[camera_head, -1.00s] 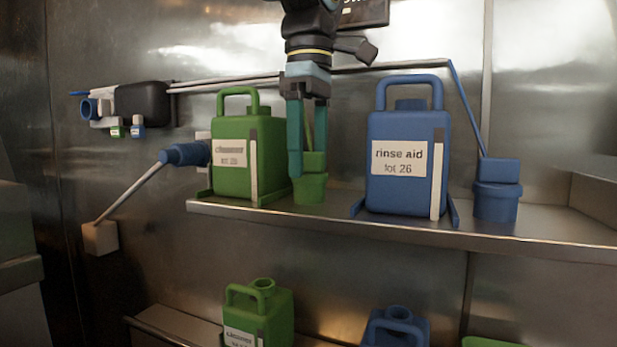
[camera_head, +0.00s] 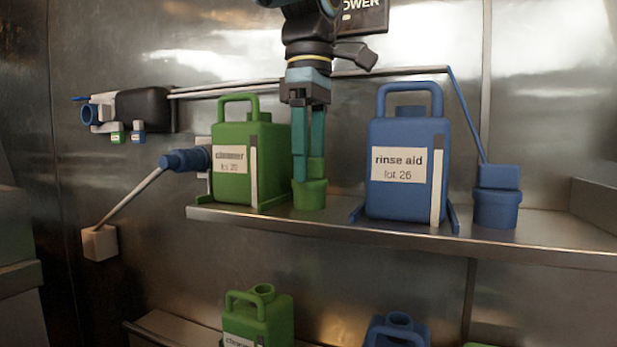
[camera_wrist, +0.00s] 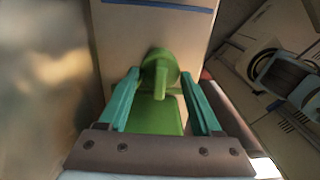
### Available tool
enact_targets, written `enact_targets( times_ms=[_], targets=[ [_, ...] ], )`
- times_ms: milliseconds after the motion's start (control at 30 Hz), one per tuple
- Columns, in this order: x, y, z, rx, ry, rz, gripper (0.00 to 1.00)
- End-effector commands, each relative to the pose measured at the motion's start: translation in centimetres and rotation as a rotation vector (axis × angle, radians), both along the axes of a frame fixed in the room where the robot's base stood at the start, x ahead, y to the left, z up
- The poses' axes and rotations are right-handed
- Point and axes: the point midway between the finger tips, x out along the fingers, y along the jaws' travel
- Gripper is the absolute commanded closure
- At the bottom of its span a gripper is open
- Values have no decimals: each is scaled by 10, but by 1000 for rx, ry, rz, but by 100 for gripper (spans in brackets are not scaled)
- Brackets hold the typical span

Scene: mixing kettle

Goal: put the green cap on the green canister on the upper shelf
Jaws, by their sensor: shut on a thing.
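The green cap (camera_head: 310,195), a round base with a block on top, sits on the upper shelf just right of the green canister. My gripper (camera_head: 308,170) points down from above and is shut on the cap's upper block. In the wrist view, the green cap (camera_wrist: 155,115) lies between the fingers of my gripper (camera_wrist: 160,74). The green canister (camera_head: 229,185), labelled cleaner, stands upright on the upper shelf with a loop handle on top. I cannot clearly see its neck opening.
The blue rinse aid canister (camera_head: 397,200) stands close on the right, with a blue cap (camera_head: 496,205) and tube beyond it. A lower shelf holds another green canister (camera_head: 258,322) and a blue one (camera_head: 396,332).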

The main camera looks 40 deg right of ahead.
Motion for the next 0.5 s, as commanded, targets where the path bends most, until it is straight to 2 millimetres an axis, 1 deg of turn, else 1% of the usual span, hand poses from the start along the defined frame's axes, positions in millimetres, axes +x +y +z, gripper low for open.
enact_targets(
  times_ms=[167, 500],
  targets=[
    [0, 0, 8, -1, -1, 0, 88],
    [0, 0, 8, -1, -1, 0, 88]
  ],
)
